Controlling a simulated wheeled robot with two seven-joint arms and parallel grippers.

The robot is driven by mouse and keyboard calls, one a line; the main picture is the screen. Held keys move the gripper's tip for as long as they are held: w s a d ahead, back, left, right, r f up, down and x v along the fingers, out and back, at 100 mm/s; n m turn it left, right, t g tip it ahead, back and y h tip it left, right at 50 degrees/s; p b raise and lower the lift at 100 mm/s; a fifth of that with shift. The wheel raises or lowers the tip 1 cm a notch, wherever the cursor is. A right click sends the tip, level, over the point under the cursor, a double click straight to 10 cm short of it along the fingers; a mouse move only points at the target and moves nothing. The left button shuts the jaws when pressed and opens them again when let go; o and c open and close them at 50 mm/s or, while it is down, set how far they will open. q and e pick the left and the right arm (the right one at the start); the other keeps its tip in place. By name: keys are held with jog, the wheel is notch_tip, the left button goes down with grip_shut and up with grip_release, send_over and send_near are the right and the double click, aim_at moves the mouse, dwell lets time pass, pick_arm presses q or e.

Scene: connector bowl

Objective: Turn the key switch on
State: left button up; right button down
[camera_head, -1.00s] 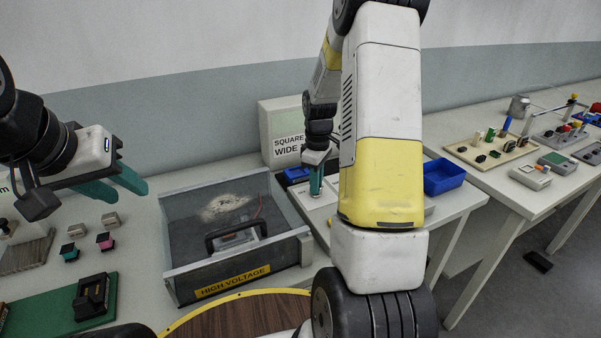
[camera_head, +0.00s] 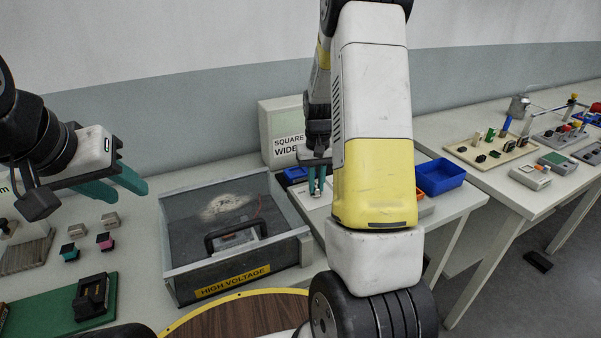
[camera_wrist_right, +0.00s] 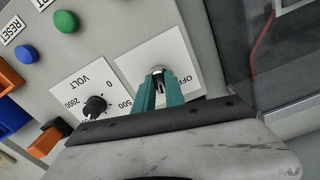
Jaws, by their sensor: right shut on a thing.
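The key switch (camera_wrist_right: 158,70) shows in the right wrist view as a silver lock on a white plate (camera_wrist_right: 135,66) with an "OFF" label beside it. My right gripper (camera_wrist_right: 159,84) has its teal fingertips at the lock and is shut on the key, which the fingers mostly hide. I cannot read the key's angle. My left gripper (camera_head: 130,189) is open and empty, above the left table.
A black knob (camera_wrist_right: 95,106) marked "VOLT", a blue button (camera_wrist_right: 66,21) and a green button (camera_wrist_right: 26,54) sit near the switch. The clear-walled "HIGH VOLTAGE" box (camera_head: 236,281) stands close by. A blue bin (camera_head: 440,176) is to the right.

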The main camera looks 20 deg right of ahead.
aim_at(316, 186)
jog(key=m, duration=0.6)
jog(key=shift+m, duration=0.3)
dwell(0.4)
jog(key=c, duration=1.4)
grip_release()
jog(key=shift+r, duration=0.1)
notch_tip(316, 186, up, 7)
jog(key=shift+r, duration=0.35)
